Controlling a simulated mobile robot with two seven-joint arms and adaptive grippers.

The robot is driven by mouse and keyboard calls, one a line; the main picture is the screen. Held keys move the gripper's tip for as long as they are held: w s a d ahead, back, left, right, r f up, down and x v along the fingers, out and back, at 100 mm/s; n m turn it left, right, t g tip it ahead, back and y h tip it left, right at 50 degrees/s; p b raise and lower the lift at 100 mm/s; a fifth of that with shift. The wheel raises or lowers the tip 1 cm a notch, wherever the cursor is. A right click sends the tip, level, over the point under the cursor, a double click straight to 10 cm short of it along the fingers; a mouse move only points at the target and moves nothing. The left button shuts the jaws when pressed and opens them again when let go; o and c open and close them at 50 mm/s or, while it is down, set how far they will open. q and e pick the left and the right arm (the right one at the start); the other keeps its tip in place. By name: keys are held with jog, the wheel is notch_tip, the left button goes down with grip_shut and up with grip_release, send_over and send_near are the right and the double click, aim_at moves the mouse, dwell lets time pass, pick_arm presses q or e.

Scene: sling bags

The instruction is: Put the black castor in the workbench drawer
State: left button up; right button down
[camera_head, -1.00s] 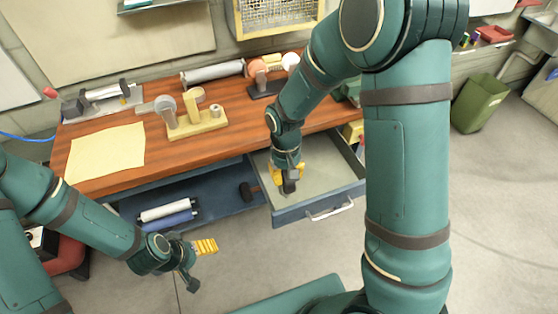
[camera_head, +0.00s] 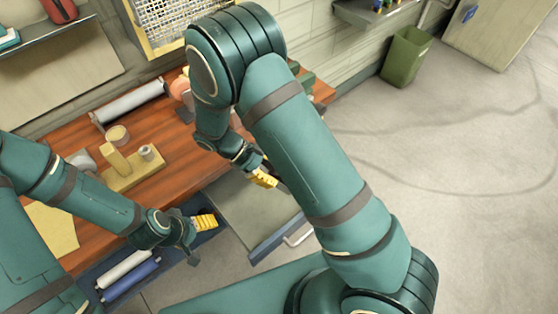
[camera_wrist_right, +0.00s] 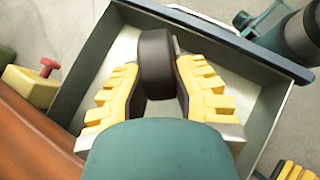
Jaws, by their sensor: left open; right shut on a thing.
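The black castor (camera_wrist_right: 156,62) is between the yellow fingers of my right gripper (camera_wrist_right: 158,85) in the right wrist view. My right gripper is shut on it, over the open workbench drawer (camera_wrist_right: 82,82). In the head view my right gripper (camera_head: 268,180) is above the drawer (camera_head: 234,205), and my arm partly covers the drawer; the castor is hard to make out there. I cannot tell whether the castor touches the drawer floor. My left gripper (camera_head: 198,238) is open and empty in front of the bench, left of the drawer.
The wooden workbench (camera_head: 95,130) holds a wooden stand (camera_head: 135,170), a grey roll (camera_head: 130,102) and a yellow sheet (camera_head: 52,228). White and blue rolls (camera_head: 128,275) lie on a lower shelf. A green bin (camera_head: 405,57) stands at the back right. The floor at the right is clear.

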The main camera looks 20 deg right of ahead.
jog(key=shift+s+a+r+n+t+h, duration=0.1)
jog(key=shift+s+a+n+t+h, duration=0.1)
jog(key=shift+n+t+h, duration=0.3)
jog(key=shift+s+a+r+n+t+h, duration=0.1)
jog(key=shift+s+a+n+t+h, duration=0.1)
jog(key=shift+n+h, duration=0.35)
pick_arm(q)
jog(key=shift+r+p, duration=0.4)
jog(key=shift+r, duration=0.15)
pick_arm(e)
jog(key=a+r+n+t+h, duration=0.1)
jog(key=n+t, duration=0.2)
jog(key=w+a+r+n+t+h, duration=0.1)
jog(key=n+t, duration=0.2)
jog(key=w+a+r+n+t+h, duration=0.1)
jog(key=a+n+t, duration=0.1)
jog(key=n+t, duration=0.1)
jog(key=shift+w+r, duration=0.1)
jog(key=shift+r, duration=0.2)
jog(key=shift+f, duration=0.1)
notch_tip(320, 180, down, 10)
jog(key=b, duration=0.9)
jog(key=shift+f+b, duration=0.7)
jog(key=shift+f, duration=0.25)
pick_arm(q)
notch_tip(320, 180, down, 10)
jog(key=s, duration=0.1)
jog(key=shift+s+d+f, duration=0.15)
jog(key=shift+s, duration=0.05)
